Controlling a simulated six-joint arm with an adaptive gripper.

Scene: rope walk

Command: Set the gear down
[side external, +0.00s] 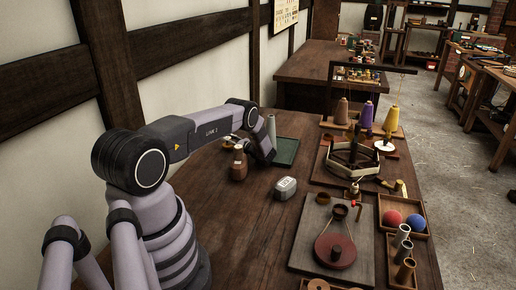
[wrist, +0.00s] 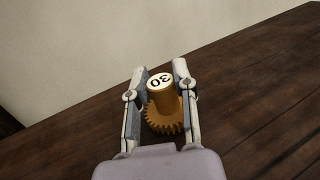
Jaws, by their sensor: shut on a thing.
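The gear (wrist: 163,105) is golden brown, with a toothed wheel at the bottom and a tall round hub. The hub's white top is marked "30". In the wrist view, my gripper (wrist: 159,82) has one finger on each side of the hub and is shut on it. The gear's teeth show below and between the fingers. Dark table planks lie behind it; I cannot tell whether the gear touches them. In the side external view my forearm reaches over the far left part of the table (side external: 225,225), and the gear is not clearly seen there.
A brown bottle (side external: 238,168) and a grey weight (side external: 285,188) stand near my arm. A dark green tray (side external: 287,151) lies behind my wrist. Boards with a red disc (side external: 335,252), a ball tray (side external: 404,232) and coloured cones (side external: 366,116) fill the right side. The front middle is clear.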

